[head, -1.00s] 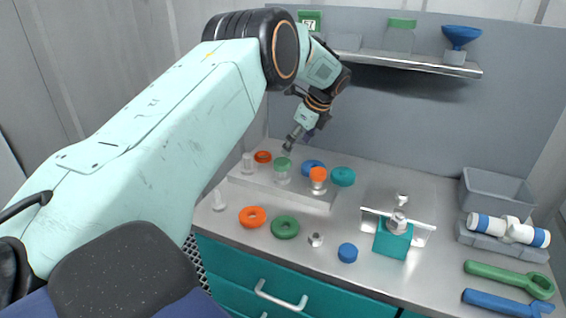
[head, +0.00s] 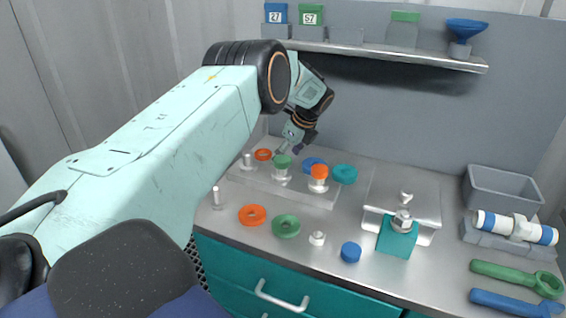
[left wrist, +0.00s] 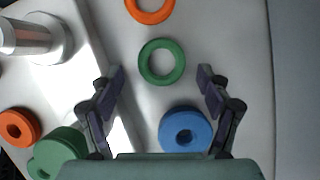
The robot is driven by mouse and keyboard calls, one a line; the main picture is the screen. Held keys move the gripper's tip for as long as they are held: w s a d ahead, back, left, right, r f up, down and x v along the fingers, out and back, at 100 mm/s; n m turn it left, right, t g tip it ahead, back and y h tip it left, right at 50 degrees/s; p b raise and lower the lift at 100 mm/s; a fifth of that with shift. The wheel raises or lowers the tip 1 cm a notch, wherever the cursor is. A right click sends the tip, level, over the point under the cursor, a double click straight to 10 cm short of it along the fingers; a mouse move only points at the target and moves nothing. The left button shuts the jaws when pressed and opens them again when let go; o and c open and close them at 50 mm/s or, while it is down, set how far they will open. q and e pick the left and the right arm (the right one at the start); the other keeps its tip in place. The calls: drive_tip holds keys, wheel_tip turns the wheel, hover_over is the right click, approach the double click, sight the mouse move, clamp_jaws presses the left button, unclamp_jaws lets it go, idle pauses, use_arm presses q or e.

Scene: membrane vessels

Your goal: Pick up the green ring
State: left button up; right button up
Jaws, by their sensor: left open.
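In the left wrist view a flat green ring (left wrist: 161,62) lies on the pale surface, ahead of and between the two fingers of my left gripper (left wrist: 161,75). The fingers are apart and hold nothing. In the head view a green ring (head: 286,226) lies on the front of the bench; I cannot tell if it is the same one. My left gripper (head: 283,149) there is low over the back of the bench, near the green-capped vessel (head: 282,164). My right gripper is not in view.
In the wrist view an orange ring (left wrist: 150,8) and a blue ring (left wrist: 185,130) flank the green ring, with a metal cylinder (left wrist: 30,37) at left. In the head view an orange-capped vessel (head: 319,178) stands on a white rack (head: 300,195). A grey bin (head: 502,190) stands at right.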

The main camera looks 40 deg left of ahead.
use_arm(q)
drive_tip(key=shift+w+a+f, duration=0.1)
drive_tip(key=shift+a+f, duration=0.1)
drive_tip(key=shift+f, duration=0.05)
drive_tip(key=shift+c, duration=0.7)
drive_tip(key=shift+r, duration=0.1)
drive_tip(key=c, duration=0.8)
